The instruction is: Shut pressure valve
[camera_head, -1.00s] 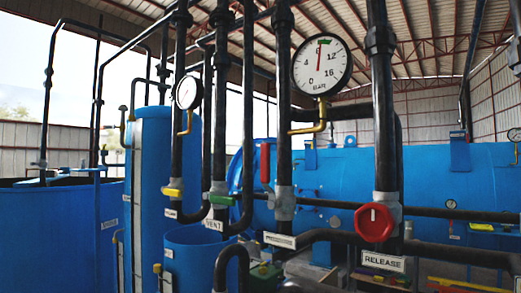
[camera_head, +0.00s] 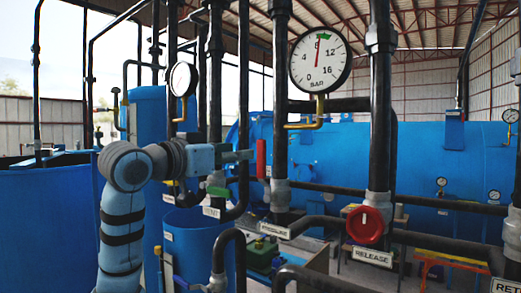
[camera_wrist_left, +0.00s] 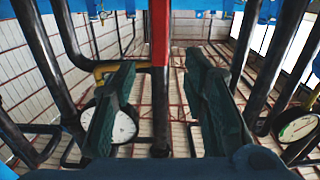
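The pressure valve has a red lever (camera_head: 261,160) that stands upright beside the dark vertical pipe above the label PRESSURE (camera_head: 275,230). The lever also shows in the left wrist view as a red bar (camera_wrist_left: 160,32) at the top, between the finger lines. My left gripper (camera_head: 247,156) is at the lever's left side, pointing right. In the left wrist view my left gripper (camera_wrist_left: 160,65) has its two dark fingers wide apart, with nothing clamped. Whether a finger touches the lever cannot be told. My right gripper is not in view.
A big gauge (camera_head: 320,60) above the lever points near 8. A red round RELEASE valve (camera_head: 366,225) is to the right. A green-handled valve (camera_head: 218,191) lies just below my left gripper. Dark pipes crowd around; a blue tank (camera_head: 410,155) is behind.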

